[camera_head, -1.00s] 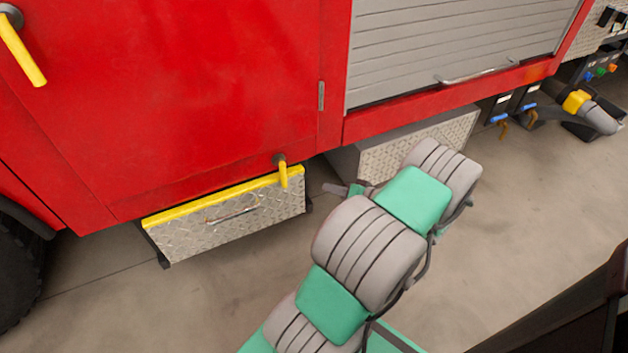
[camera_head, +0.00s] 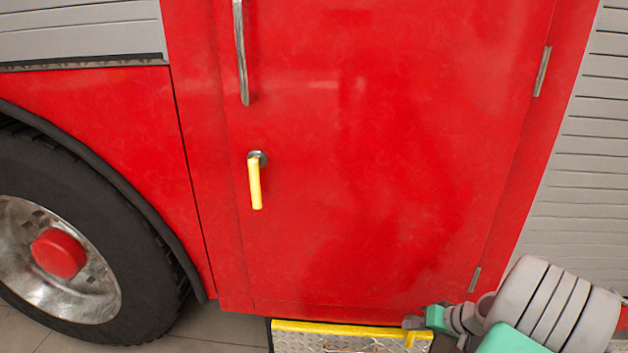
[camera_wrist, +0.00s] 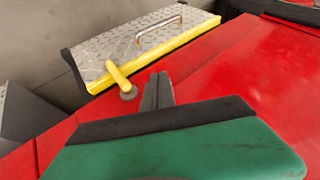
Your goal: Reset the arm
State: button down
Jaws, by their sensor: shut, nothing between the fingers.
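My gripper (camera_head: 412,323) shows at the lower right of the head view, beside the top right corner of the yellow-edged step box (camera_head: 350,328). In the wrist view the dark fingers of my gripper (camera_wrist: 158,88) are together, with nothing between them. A small yellow handle (camera_wrist: 119,77) is just left of the fingertips there, apart from them as far as I can tell. The step box (camera_wrist: 110,55), with diamond plate and a metal grab handle, lies beyond it. My grey and green arm reaches in from the lower right of the head view.
The red truck door (camera_head: 370,150) fills the middle, with a yellow latch handle (camera_head: 255,182) and a long metal grab bar (camera_head: 241,52). A large wheel (camera_head: 70,240) is at left, a grey shutter (camera_head: 585,170) at right. The truck's side is close to my gripper.

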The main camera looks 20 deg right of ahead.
jog(key=w+a+r+n+g+p, duration=0.3)
jog(key=a+r+p, duration=0.3)
jog(key=a+r, duration=0.7)
jog(key=s+a+r+h+p, duration=0.1)
jog(key=s+a+r+p, duration=0.2)
jog(key=r, duration=0.5)
jog(key=s+a+r+n+g+h+p, duration=0.1)
jog(key=s+a+r+p, duration=0.2)
jog(key=a+r+p, duration=0.3)
jog(key=s+a+r+n+h+p, duration=0.1)
jog(key=s+a+r+p, duration=0.2)
jog(key=a+r, duration=0.3)
notch_tip(320, 180, up, 4)
jog(key=shift+s+f+g+h+p, duration=0.1)
jog(key=shift+s+g+h+p, duration=0.25)
jog(key=shift+p, duration=0.3)
